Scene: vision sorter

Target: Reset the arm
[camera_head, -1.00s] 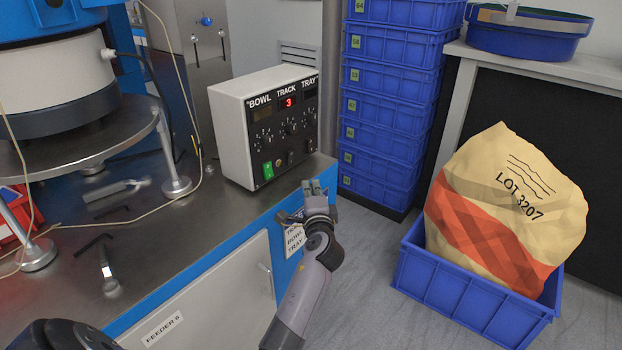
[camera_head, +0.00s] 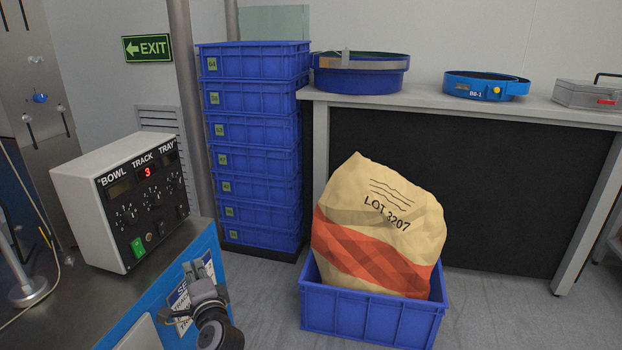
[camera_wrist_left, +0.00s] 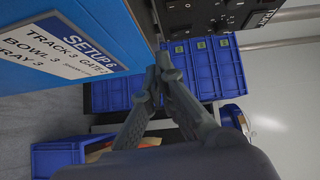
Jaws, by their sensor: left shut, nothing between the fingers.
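My left gripper (camera_head: 198,272) is at the lower left of the head view, in front of the blue side of the steel bench and below the control box. In the left wrist view its two fingers (camera_wrist_left: 162,62) meet at the tips, shut with nothing between them. It covers part of the white setup card (camera_head: 181,300) on the bench side; the card shows more fully in the left wrist view (camera_wrist_left: 62,48). My right gripper is not in view.
The control box (camera_head: 95,215), display reading 3, stands on the bench. Stacked blue crates (camera_head: 255,130) stand behind. A sack marked LOT 3207 (camera_head: 375,225) sits in a blue crate (camera_head: 370,318) on the floor. A table (camera_head: 460,102) at the back holds blue bowls. Grey floor lies between.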

